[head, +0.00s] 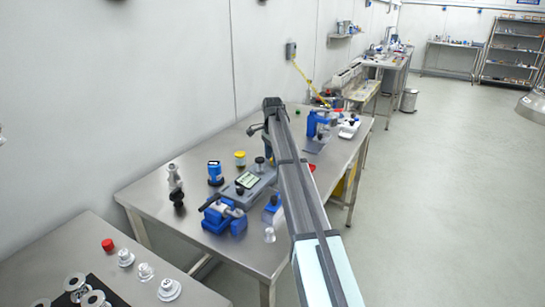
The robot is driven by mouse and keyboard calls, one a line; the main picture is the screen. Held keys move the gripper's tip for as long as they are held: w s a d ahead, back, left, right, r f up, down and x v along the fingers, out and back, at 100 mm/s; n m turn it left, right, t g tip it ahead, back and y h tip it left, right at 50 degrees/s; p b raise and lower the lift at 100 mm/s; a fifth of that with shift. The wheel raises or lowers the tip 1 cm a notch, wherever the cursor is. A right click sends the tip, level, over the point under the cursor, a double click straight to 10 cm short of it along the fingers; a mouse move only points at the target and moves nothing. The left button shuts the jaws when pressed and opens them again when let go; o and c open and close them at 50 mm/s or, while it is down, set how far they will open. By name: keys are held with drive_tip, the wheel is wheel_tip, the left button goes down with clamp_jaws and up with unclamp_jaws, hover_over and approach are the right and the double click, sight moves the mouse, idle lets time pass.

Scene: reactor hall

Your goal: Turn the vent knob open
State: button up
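My arm reaches away across the metal table (300,240) in the head view. Its far end, with my gripper (257,128), is a small dark shape near the wall side of the table. The fingers are too small and partly hidden to tell open from shut. No knob is clearly marked as the vent knob. A grey instrument (252,184) with a small screen has a black knob (260,161) on top, left of my arm. A loose-looking black knob-shaped part (178,198) stands further left. My arm hides part of the table behind it.
Blue clamp-like devices (225,214), a blue-labelled jar (215,173) and a yellow-topped jar (240,158) stand left of my arm. A blue stand (316,124) is beyond it. A nearer table (135,275) holds metal fittings and a red cap (108,245). Floor is clear at right.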

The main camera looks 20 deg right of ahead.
wheel_tip(320, 180, up, 14)
idle(0.7)
drive_tip(key=shift+f, duration=0.1)
